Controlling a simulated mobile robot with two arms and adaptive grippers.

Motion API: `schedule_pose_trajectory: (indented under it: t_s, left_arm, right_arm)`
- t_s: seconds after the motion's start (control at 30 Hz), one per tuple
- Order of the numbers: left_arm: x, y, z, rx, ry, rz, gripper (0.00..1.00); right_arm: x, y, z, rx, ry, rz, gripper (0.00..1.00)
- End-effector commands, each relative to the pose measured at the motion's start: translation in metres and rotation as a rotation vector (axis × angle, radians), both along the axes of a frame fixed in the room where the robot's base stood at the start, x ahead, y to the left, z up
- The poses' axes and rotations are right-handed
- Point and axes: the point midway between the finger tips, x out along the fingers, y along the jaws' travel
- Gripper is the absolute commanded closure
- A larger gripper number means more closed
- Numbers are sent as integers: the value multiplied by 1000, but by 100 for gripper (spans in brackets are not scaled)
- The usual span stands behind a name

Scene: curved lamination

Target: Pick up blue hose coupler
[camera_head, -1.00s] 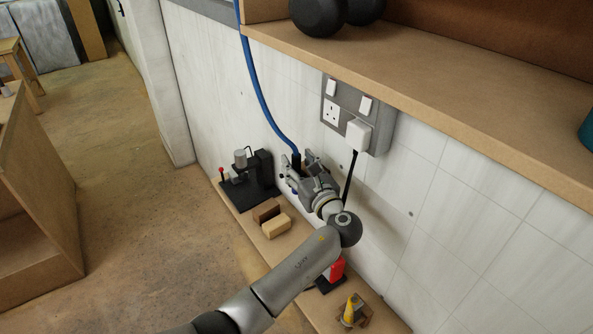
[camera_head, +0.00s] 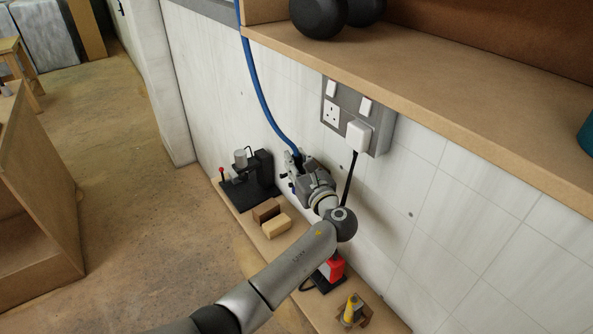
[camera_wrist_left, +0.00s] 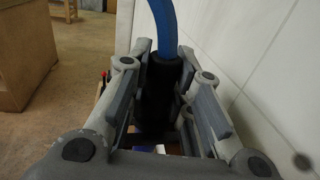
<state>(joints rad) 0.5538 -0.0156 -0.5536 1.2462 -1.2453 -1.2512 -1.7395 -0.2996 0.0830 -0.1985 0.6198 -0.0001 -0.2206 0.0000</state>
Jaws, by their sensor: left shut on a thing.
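A blue hose (camera_head: 262,98) hangs down along the white wall and ends in a dark coupler. In the left wrist view the hose (camera_wrist_left: 163,25) enters the black coupler (camera_wrist_left: 158,92), which stands upright between the gripper fingers. My left gripper (camera_head: 295,166) is shut on the coupler beside the wall, above the narrow bench. In the left wrist view the fingers of the left gripper (camera_wrist_left: 160,100) lie on both sides of it. The coupler's lower end is mostly hidden by the gripper. My right gripper is not in view.
A wooden shelf (camera_head: 420,90) juts out above right, and a socket panel with a plug (camera_head: 357,134) and black cable is close by. On the bench stand a black machine (camera_head: 250,182), wooden blocks (camera_head: 277,225) and a red device (camera_head: 334,268).

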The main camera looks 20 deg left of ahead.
Motion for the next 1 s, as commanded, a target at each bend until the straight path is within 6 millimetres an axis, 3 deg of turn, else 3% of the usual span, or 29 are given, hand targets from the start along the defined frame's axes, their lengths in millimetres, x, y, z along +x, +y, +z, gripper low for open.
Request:
schedule_pose_trajectory:
  t_s: [0.3,0.47,0.77,1.0]
  left_arm:
    - [0,0,16,-2,-4,0,100]
    - [-14,12,14,0,0,2,100]
    - [-49,38,14,1,-2,0,100]
    - [-91,72,13,1,-1,1,100]
  right_arm:
    - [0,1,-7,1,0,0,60]
    - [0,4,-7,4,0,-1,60]
    - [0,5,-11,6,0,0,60]
    - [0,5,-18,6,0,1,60]
